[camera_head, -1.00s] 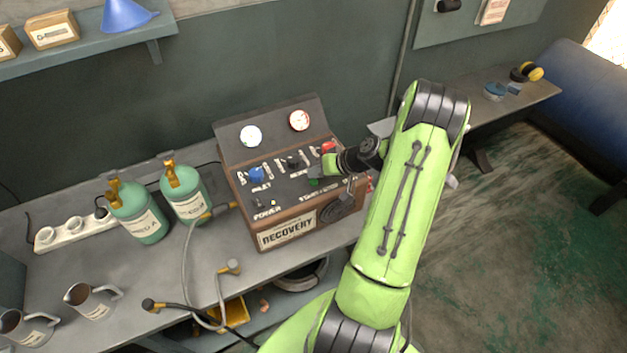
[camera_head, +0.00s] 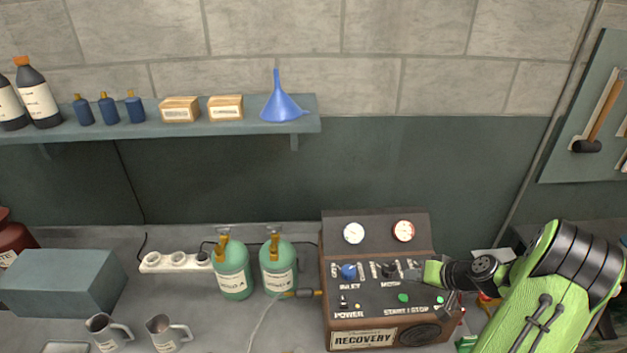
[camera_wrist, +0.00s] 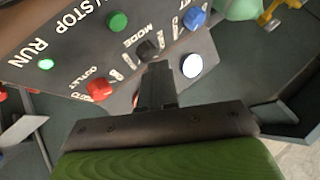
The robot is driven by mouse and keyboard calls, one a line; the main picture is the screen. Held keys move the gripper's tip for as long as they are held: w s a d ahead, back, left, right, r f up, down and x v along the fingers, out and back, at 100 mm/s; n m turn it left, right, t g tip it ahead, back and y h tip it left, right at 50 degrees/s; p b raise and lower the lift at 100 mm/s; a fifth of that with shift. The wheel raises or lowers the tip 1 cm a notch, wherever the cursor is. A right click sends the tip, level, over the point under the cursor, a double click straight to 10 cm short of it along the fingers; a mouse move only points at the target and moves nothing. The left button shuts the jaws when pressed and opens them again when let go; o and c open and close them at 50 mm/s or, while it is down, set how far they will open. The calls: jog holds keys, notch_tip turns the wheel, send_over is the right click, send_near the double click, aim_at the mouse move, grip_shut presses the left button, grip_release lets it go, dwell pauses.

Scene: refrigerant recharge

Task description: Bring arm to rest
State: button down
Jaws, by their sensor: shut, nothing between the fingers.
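My green arm reaches in from the lower right in the head view. My gripper (camera_head: 412,275) is over the control panel of the recovery machine (camera_head: 345,300), near the black mode knob (camera_head: 389,269). In the wrist view the gripper (camera_wrist: 158,68) is shut with nothing in it, its fingers close by the mode knob (camera_wrist: 148,50); I cannot tell if they touch it. A red outlet knob (camera_wrist: 99,88), a blue inlet knob (camera_wrist: 195,18) and a green start/stop button (camera_wrist: 118,21) surround it. A green run light (camera_wrist: 46,64) is lit.
Two green cylinders (camera_head: 231,272) stand left of the machine, one with a hose fitting. Two metal jugs (camera_head: 166,333), a power strip (camera_head: 177,261) and a grey-green box (camera_head: 62,282) are further left. A shelf (camera_head: 215,128) holds a blue funnel (camera_head: 281,104) and bottles.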

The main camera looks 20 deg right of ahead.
jog(key=s+a+r+n+g+h+b, duration=0.1)
jog(key=s+a+r+n+g, duration=0.1)
jog(key=a+r, duration=0.6)
jog(key=s+a+r+n+g+h+b, duration=0.1)
jog(key=s+a+r+n+g+b, duration=0.2)
jog(key=a, duration=0.9)
jog(key=s+a+r+t, duration=0.1)
jog(key=s+a+r, duration=0.1)
jog(key=s, duration=0.5)
jog(key=s+a+r+t+h, duration=0.1)
jog(key=s+a+r, duration=0.1)
jog(key=s+a, duration=0.2)
jog(key=s, duration=0.3)
jog(key=shift+a+r+b, duration=0.3)
jog(key=shift+b, duration=0.05)
jog(key=shift+s, duration=0.15)
